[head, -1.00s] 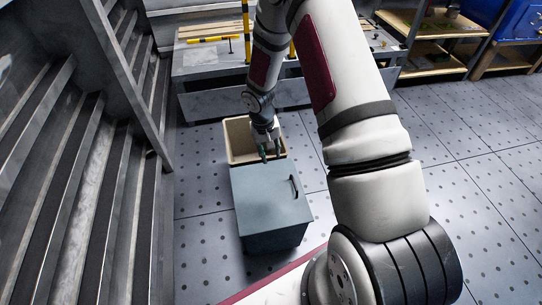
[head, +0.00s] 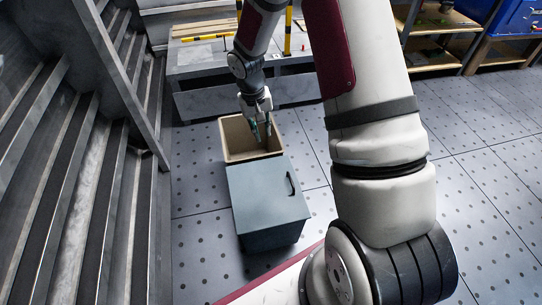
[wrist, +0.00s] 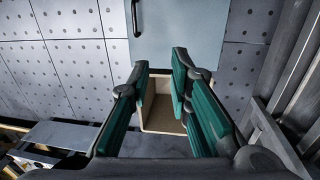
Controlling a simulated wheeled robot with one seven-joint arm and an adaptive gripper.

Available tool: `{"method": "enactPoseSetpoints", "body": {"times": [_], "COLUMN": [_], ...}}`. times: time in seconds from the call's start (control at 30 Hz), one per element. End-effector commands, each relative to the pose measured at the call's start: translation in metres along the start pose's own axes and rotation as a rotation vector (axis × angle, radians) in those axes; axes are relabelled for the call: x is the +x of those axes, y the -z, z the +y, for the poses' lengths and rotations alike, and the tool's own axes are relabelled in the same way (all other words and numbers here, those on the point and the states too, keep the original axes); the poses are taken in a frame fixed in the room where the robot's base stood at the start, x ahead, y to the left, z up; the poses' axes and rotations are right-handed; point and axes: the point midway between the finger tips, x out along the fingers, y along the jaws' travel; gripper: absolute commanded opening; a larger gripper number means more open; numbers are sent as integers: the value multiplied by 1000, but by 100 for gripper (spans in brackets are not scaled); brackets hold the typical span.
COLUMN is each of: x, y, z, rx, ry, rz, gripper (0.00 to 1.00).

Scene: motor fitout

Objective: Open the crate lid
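A grey-blue crate (head: 264,238) stands on the floor, with its flat lid (head: 258,195) lying shut on top. A dark bar handle (head: 290,182) is near the lid's right edge in the head view. The lid (wrist: 185,30) and handle (wrist: 136,18) also show at the top of the wrist view. My gripper (head: 262,132) is over the beige open bin behind the crate, apart from the lid and handle. In the wrist view my gripper (wrist: 160,66) has its green-padded fingers spread, with nothing between them.
The beige open bin (head: 235,138) stands against the crate's far side and looks empty. Metal stairs (head: 75,160) rise at the left. A grey platform (head: 205,98) stands behind. Open tiled floor (head: 480,190) lies to the right.

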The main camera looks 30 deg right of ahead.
Motion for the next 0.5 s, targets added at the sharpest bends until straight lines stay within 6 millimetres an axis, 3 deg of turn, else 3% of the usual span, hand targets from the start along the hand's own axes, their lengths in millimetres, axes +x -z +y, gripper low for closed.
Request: {"method": "enactPoseSetpoints", "body": {"times": [0.17,0.5], "x": [35,153], "y": [-8,-23], "z": [19,81], "rx": [178,959], "ry": [34,205], "rz": [-80,-315], "gripper": [0,0]}}
